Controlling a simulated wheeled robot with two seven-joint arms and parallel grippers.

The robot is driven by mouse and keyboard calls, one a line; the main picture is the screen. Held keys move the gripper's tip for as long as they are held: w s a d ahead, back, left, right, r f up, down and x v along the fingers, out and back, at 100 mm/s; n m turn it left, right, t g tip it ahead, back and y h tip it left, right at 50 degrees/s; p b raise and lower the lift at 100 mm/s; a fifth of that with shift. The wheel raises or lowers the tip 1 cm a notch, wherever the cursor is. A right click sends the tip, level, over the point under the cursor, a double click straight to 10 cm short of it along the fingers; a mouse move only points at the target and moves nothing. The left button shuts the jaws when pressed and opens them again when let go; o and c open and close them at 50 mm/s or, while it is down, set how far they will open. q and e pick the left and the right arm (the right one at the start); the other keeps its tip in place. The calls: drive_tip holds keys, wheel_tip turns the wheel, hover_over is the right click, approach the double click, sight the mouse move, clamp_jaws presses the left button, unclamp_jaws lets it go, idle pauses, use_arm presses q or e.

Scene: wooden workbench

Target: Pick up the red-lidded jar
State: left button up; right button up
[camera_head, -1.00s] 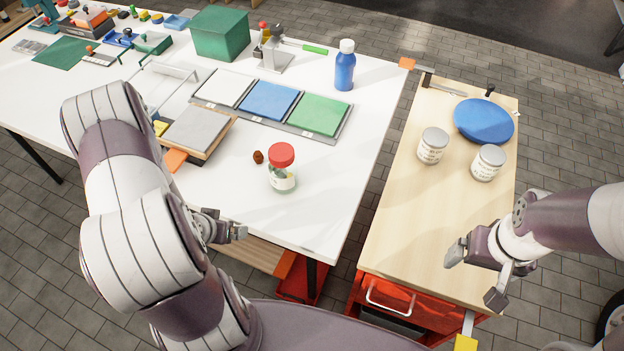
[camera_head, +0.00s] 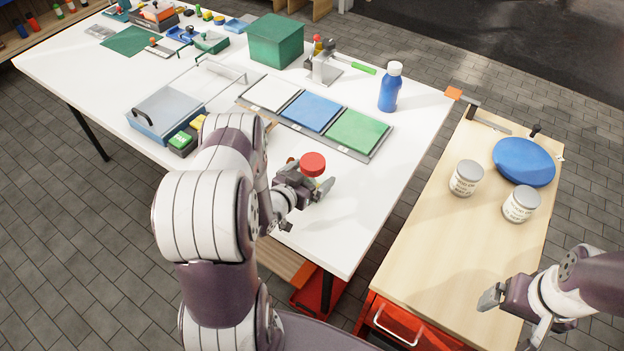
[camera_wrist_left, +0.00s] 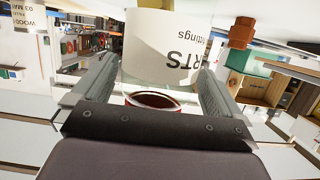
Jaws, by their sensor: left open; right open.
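The red-lidded jar (camera_head: 313,165) stands upright on the white table near its front right part; only the red lid shows clearly in the head view. My left gripper (camera_head: 318,190) is open and low at the jar's near side, hiding most of its body. In the left wrist view the jar's white label (camera_wrist_left: 165,48) and red lid (camera_wrist_left: 153,99) lie between the two spread fingers of my left gripper (camera_wrist_left: 155,88). I cannot tell whether a finger touches it. My right gripper (camera_head: 515,315) is open and empty over the near end of the wooden cart top.
A small brown object (camera_head: 290,160) lies just left of the jar. Behind are the white, blue and green panels (camera_head: 361,131) and a blue bottle (camera_head: 389,90). Two grey-lidded cans (camera_head: 466,179) and a blue disc (camera_head: 524,162) are on the wooden top (camera_head: 425,240).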

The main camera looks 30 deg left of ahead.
use_arm(q)
drive_tip(key=shift+w+d+f, duration=0.15)
drive_tip(key=shift+w, duration=0.3)
drive_tip(key=c, duration=1.3)
